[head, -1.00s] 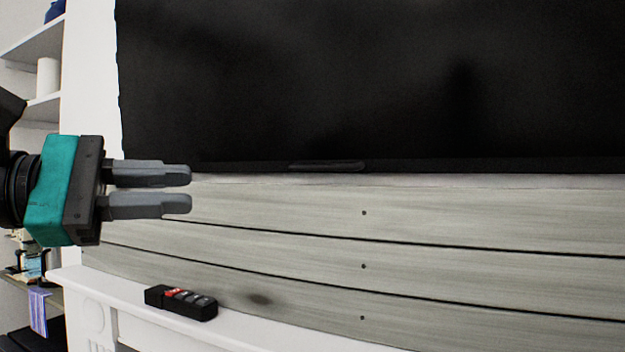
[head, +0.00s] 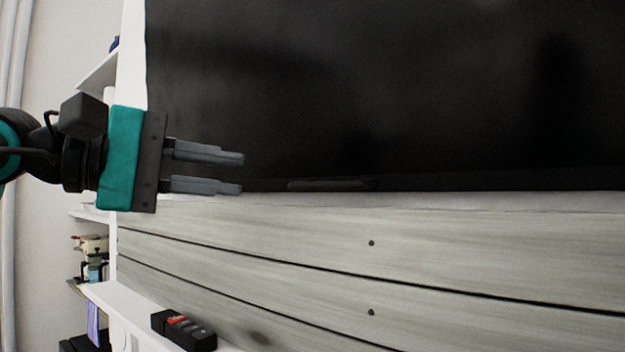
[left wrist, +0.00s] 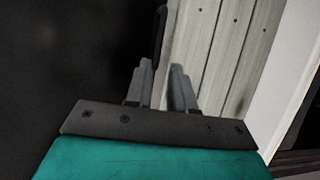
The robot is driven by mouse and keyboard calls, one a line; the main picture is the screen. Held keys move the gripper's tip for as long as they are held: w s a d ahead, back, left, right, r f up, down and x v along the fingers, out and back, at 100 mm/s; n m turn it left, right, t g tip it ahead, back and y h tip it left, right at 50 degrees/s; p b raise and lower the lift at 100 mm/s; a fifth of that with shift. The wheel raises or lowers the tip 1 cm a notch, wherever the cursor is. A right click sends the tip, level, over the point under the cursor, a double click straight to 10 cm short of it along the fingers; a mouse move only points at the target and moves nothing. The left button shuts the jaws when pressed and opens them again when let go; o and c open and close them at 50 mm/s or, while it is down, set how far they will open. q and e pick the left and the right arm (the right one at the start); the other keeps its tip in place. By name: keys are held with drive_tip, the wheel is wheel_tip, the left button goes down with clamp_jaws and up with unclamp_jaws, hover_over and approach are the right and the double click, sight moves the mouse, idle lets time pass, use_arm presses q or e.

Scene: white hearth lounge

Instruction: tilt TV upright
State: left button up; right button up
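The TV (head: 390,90) is a large black panel filling the upper right of the head view, above grey wooden boards. In the left wrist view the dark TV (left wrist: 70,60) fills the left side. My left gripper (head: 242,173) is in front of the TV's lower left part, its two grey fingers pointing right with a gap between them. In the left wrist view the fingers (left wrist: 162,75) are apart near the TV's lower edge, with nothing seen between them. I cannot tell whether they touch the TV. My right gripper is not in view.
Grey boards (head: 300,235) cover the wall below the TV. A black remote (head: 185,330) with red and grey buttons lies on a white mantel (head: 120,305) at the lower left. White shelves (head: 98,73) with small items stand behind my left arm.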

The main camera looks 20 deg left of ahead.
sight(318, 186)
use_arm(q)
drive_tip(key=p+x, duration=0.2)
drive_tip(key=x, duration=0.9)
drive_tip(key=shift+c, duration=0.4)
clamp_jaws()
